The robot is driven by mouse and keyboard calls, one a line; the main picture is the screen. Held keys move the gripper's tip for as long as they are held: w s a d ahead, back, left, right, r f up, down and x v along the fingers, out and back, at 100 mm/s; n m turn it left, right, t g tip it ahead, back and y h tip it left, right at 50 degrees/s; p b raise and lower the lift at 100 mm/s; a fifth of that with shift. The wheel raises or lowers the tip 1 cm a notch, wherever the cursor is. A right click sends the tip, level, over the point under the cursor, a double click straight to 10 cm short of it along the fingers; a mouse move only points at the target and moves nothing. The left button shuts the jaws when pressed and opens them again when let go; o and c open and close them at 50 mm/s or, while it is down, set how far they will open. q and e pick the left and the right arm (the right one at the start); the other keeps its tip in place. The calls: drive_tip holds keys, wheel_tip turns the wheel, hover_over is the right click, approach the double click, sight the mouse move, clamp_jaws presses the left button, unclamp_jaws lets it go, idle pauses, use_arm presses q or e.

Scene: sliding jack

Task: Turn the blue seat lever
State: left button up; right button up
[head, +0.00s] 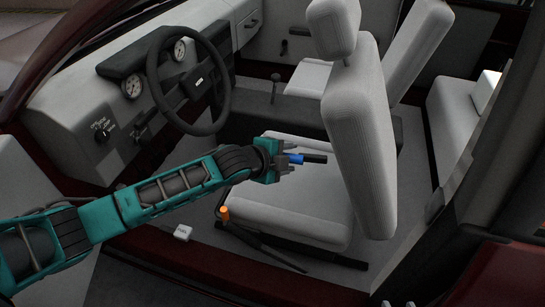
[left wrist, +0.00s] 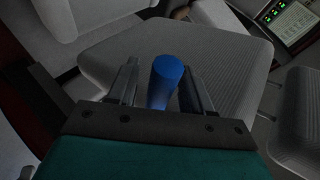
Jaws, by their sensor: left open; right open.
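The blue seat lever (head: 296,158) shows in the head view in front of the driver's seat cushion, beside the lower part of the backrest, with a dark shaft to its right. My left gripper (head: 284,160) reaches in from the left, its fingers at the lever. In the left wrist view the blue lever (left wrist: 166,82) stands between the two open fingers of my left gripper (left wrist: 160,90). Gaps seem to remain on both sides, so I see no firm grip. The driver's seat (head: 290,205) is light grey.
An orange-tipped lever (head: 224,212) rises low beside the seat, under my left arm. The steering wheel (head: 188,80) is up and left. A small white fuel-release tab (head: 182,232) sits on the sill. The backrest (head: 362,140) stands close to the right of the gripper.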

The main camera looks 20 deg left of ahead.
use_arm(q)
drive_tip(key=p+v, duration=0.1)
drive_tip(key=v, duration=1.1)
drive_tip(key=s+f+n+y, duration=0.3)
drive_tip(key=s+f+n, duration=1.2)
drive_tip(key=n, duration=0.1)
drive_tip(key=shift+s+f+n, duration=0.2)
drive_tip(key=shift+n, duration=0.1)
